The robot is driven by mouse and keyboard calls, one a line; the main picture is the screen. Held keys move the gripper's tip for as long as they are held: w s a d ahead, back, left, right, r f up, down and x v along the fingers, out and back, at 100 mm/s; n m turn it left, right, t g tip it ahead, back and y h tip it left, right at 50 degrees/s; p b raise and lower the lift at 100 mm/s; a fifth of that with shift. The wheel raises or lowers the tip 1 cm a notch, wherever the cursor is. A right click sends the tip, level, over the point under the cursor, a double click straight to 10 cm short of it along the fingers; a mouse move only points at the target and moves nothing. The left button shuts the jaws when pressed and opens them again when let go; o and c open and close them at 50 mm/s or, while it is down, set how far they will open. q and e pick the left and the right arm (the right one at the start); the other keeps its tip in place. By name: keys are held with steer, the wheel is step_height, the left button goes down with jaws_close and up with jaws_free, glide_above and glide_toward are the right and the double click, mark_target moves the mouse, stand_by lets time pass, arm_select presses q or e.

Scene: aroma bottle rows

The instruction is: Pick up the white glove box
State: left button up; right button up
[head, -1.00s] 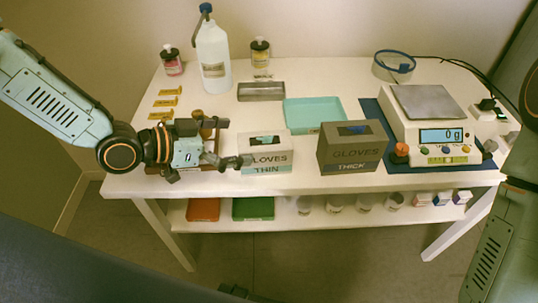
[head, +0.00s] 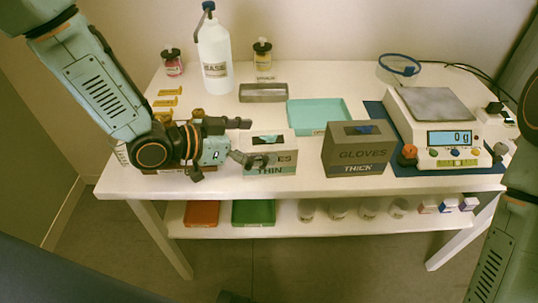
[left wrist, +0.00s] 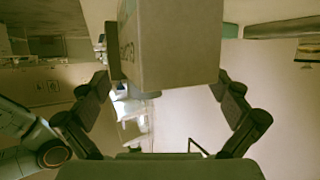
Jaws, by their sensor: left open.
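The white glove box (head: 270,169), marked THIN, stands upright on the table left of the dark THICK glove box, with a teal glove showing in its top opening. My left gripper (head: 247,141) is open at its left end. One finger is by its far left corner and the other overlaps its front face. In the left wrist view the box (left wrist: 175,50) hangs into the space between the spread fingers (left wrist: 163,85); whether either finger touches it I cannot tell. My right gripper is out of view.
The dark THICK glove box (head: 357,157) stands to the right, with a small gap. A teal tray (head: 320,113) and a grey holder (head: 263,93) lie behind. A scale (head: 440,120) is at the right, and a white bottle (head: 214,60) at the back.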

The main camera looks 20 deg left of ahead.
arm_select(q)
steer(key=shift+d, duration=0.1)
steer(key=shift+a, duration=0.35)
steer(key=shift+c, duration=1)
steer(key=shift+d, duration=0.25)
steer(key=c, duration=0.4)
steer(key=shift+a, duration=0.15)
steer(key=c, duration=1.3)
